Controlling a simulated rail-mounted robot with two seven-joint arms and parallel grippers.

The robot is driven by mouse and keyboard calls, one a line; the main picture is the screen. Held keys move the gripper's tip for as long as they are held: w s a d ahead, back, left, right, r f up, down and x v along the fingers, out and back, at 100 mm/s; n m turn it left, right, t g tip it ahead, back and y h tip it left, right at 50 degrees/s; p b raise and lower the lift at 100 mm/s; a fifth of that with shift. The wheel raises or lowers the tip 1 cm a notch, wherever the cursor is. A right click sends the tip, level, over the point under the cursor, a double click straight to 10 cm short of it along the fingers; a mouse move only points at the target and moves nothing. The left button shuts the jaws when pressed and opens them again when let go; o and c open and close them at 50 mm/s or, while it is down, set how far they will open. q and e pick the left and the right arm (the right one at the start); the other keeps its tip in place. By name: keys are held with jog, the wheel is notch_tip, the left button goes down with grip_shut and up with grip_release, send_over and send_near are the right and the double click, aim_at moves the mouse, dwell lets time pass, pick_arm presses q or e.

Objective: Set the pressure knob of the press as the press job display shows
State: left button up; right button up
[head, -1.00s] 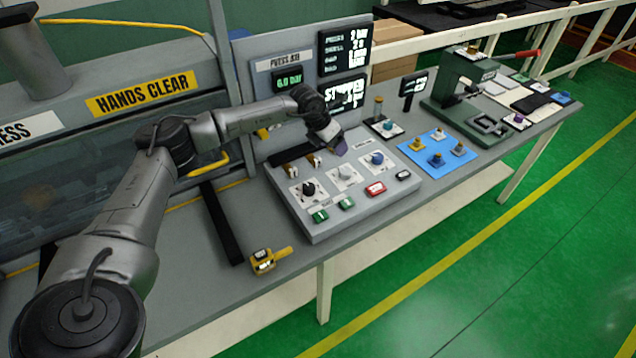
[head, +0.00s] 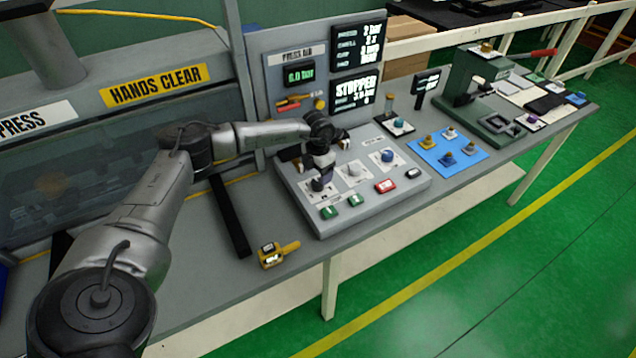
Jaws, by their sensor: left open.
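The control panel (head: 400,190) is a grey slanted box with three knobs in a row. A pale knob (head: 352,170) is in the middle and a blue knob (head: 387,156) on the right. The left knob's place is mostly covered by my left gripper (head: 319,183), which is open and points down right over it. I cannot tell whether its fingers touch the knob. The press job display (head: 358,42) stands behind, with white lines for press and dwell; the pressure figure is too small to read surely. My right gripper is not in view.
A press air readout (head: 299,74) glows green, and a screen (head: 356,92) reads STOPPED. Green buttons (head: 330,212) and a red one (head: 386,186) sit in front of the knobs. A yellow device (head: 270,256) lies on the bench. A blue mat (head: 462,165) with parts lies right.

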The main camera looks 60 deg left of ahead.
aim_at(318, 181)
pick_arm(q)
jog(key=shift+f, duration=2.55)
jog(key=c, duration=0.9)
